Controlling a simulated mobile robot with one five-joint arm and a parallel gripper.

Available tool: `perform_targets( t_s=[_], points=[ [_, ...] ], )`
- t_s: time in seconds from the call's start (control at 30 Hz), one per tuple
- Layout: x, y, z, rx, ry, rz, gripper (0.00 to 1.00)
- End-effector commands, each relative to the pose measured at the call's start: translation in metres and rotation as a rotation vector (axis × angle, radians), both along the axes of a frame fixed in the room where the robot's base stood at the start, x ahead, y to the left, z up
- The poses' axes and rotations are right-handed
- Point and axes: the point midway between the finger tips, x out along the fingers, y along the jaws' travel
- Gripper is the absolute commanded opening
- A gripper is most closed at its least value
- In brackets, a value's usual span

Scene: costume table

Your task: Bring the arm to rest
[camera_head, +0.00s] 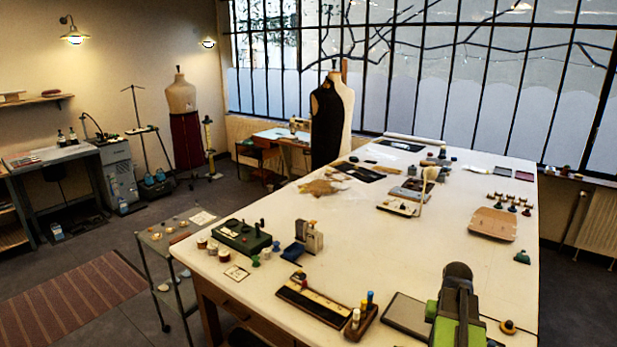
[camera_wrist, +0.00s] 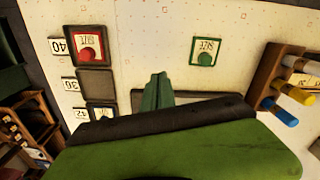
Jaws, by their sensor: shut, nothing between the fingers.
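My arm (camera_head: 457,312), green and black, stands at the near right of the white table (camera_head: 455,250) in the head view; the gripper's fingertips cannot be made out there. In the wrist view my gripper (camera_wrist: 158,90) is shut and empty, its green fingers together. It is over the table surface, between a card with a red knob (camera_wrist: 86,48) and a wooden rack (camera_wrist: 268,73). My own green and black body hides the lower middle of that view.
Near my arm lie a dark grey mat (camera_head: 407,313), a rack of coloured pegs (camera_head: 361,318), a long dark board (camera_head: 314,302) and a yellow-black round piece (camera_head: 508,327). A beige tray (camera_head: 492,224) lies further back. The table's middle right has bare room.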

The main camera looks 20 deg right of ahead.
Motion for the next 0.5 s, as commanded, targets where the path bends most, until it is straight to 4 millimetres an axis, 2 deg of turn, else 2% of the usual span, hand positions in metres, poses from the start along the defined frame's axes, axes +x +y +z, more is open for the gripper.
perform_targets(
  t_s=[0.17,0.27,0.3,0.37,0.4,0.5],
  points=[
    [0.057,0.087,-0.017,0.0,0.0,0.18,0.0],
    [0.09,0.163,-0.028,0.0,0.0,0.321,0.0],
    [0.099,0.197,-0.033,0.0,0.0,0.382,0.0],
    [0.11,0.247,-0.039,0.0,0.0,0.468,0.0],
    [0.113,0.279,-0.043,0.0,0.0,0.521,0.0],
    [0.114,0.345,-0.05,-0.001,0.001,0.631,0.0]
  ],
)
